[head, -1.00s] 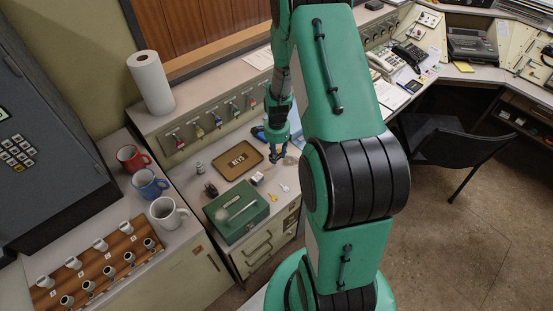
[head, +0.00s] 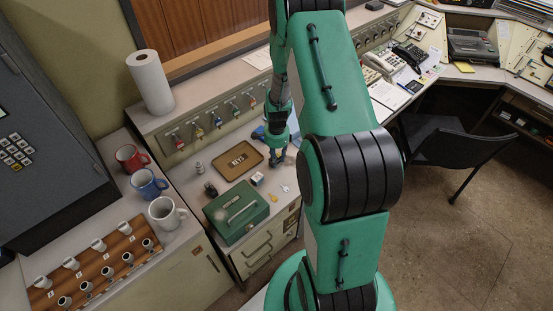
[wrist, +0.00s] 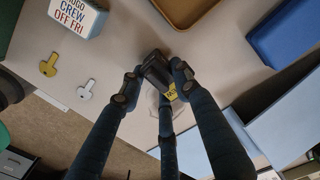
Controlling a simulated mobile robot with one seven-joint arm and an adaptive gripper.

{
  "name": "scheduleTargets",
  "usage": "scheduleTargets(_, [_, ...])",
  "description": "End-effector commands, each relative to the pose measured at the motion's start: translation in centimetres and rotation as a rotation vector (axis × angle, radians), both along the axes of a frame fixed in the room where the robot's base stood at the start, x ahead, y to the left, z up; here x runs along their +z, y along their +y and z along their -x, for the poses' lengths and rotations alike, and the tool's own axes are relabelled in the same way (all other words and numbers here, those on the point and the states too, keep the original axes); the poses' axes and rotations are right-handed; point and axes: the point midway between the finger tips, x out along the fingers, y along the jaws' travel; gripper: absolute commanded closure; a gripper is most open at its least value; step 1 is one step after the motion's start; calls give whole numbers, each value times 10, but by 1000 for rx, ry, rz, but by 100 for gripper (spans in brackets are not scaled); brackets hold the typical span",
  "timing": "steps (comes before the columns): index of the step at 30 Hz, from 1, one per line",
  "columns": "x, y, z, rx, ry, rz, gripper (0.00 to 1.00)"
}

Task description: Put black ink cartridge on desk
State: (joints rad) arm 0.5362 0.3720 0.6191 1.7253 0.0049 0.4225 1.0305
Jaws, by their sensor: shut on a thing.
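The black ink cartridge (wrist: 156,70), a dark block with a yellow label, sits between the fingertips of my gripper (wrist: 152,86) in the wrist view. The fingers are shut on it. The cartridge is over the pale desk top; I cannot tell whether it touches the surface. In the head view my gripper (head: 272,163) points down at the desk (head: 232,178), just right of the brown key tray (head: 237,160). The cartridge cannot be made out clearly there.
Two keys, yellow (wrist: 48,65) and white (wrist: 86,90), lie beside a small lettered block (wrist: 78,15). A blue object (wrist: 285,35) lies right of the tray. A green box (head: 236,212) and small dark item (head: 210,189) stand front left. Mugs (head: 150,183) are farther left.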

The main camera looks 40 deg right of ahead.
Motion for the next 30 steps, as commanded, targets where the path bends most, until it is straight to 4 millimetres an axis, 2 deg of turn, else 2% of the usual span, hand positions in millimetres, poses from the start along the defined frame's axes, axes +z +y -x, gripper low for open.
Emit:
scheduleTargets(9, [-2,0,0,0,-1,0,94])
scheduleTargets(10, [-3,0,0,0,-1,0,66])
scheduleTargets(12, [-2,0,0,0,-1,0,52])
scheduleTargets(13, [-2,0,0,0,-1,0,50])
scheduleTargets(23, [-1,0,0,0,-1,1,50])
scheduleTargets(30, [14,-1,-1,0,-4,2,50])
